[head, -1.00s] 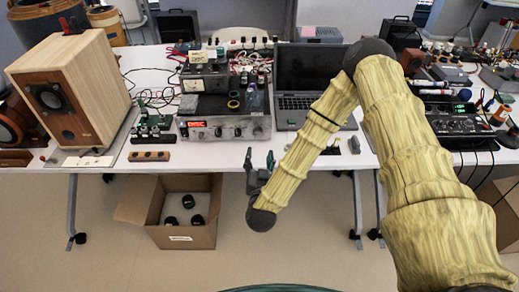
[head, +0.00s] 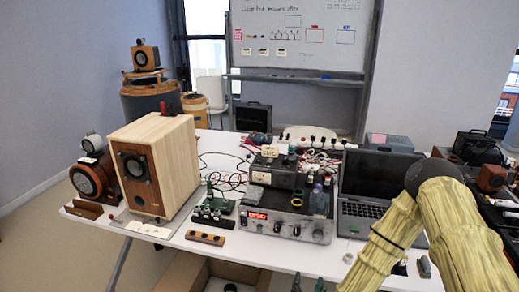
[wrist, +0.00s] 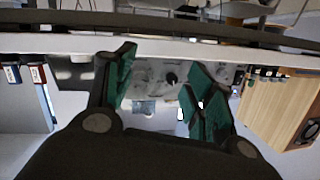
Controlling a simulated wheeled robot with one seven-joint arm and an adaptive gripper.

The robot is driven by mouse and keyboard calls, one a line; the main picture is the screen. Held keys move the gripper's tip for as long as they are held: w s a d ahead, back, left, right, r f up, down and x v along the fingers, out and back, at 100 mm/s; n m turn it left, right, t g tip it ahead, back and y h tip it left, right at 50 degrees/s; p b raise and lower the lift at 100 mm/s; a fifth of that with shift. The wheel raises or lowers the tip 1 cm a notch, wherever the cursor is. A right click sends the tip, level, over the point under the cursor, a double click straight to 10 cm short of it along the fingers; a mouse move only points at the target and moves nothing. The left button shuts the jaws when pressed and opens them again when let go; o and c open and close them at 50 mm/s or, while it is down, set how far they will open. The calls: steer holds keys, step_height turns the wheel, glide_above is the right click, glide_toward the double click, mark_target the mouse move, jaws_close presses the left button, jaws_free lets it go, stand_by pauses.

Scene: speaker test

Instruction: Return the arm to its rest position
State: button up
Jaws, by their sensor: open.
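My gripper (head: 308,285) just shows at the bottom edge of the head view, in front of the table's front edge. Its two fingertips stand apart. In the wrist view my gripper (wrist: 160,78) is open, with green pads on its fingers and nothing held between them. My yellow, ribbed arm comes in from the lower right of the head view and bends at a dark joint in front of the laptop. Most of the forearm and the gripper's body are cut off below the frame.
The white table (head: 345,262) holds a wooden speaker (head: 165,165), an amplifier (head: 285,222) and a laptop (head: 365,205) near my arm. An open cardboard box (head: 190,275) is on the floor under the table. A whiteboard (head: 300,35) stands behind. Floor at the left is clear.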

steer(key=s+a+f+n+g+y, duration=0.1)
steer(key=s+f+n+g+y, duration=0.25)
steer(key=s+f+g, duration=0.85)
steer(key=s+d+f+g, duration=0.1)
steer(key=s+d+f, duration=0.1)
steer(key=s, duration=0.9)
steer(key=s+d+f+g+h, duration=0.1)
steer(key=s+d, duration=0.3)
steer(key=s, duration=0.7)
steer(key=shift+d+f+g, duration=0.4)
steer(key=shift+g, duration=0.3)
